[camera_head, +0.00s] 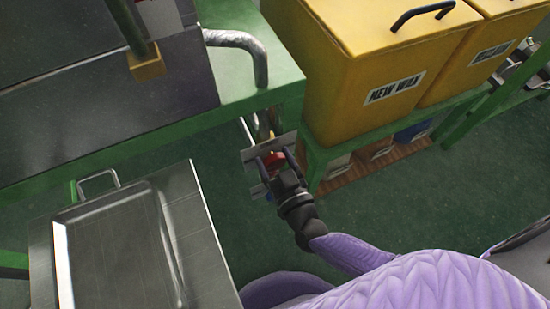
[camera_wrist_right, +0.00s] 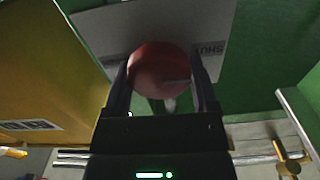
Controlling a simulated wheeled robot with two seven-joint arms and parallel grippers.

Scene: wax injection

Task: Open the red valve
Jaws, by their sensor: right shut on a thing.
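The red valve (camera_head: 273,160) sits low beside the green bench, in front of a pale metal plate (camera_head: 257,153). My right gripper (camera_head: 275,162) reaches it from below right in the head view, with a finger on each side of the red part. In the right wrist view the round red valve (camera_wrist_right: 160,68) lies between the two fingers of my right gripper (camera_wrist_right: 163,85), which is shut on it. The plate behind it (camera_wrist_right: 110,30) carries dark lettering that reads "SHUT" at its right. My left gripper is not in view.
A yellow "NEW WAX" box (camera_head: 345,75) stands on a green stand right of the valve. A metal tray (camera_head: 125,250) is at lower left. A bent metal pipe (camera_head: 262,62) rises from the green bench (camera_head: 245,92). Green floor lies open below.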

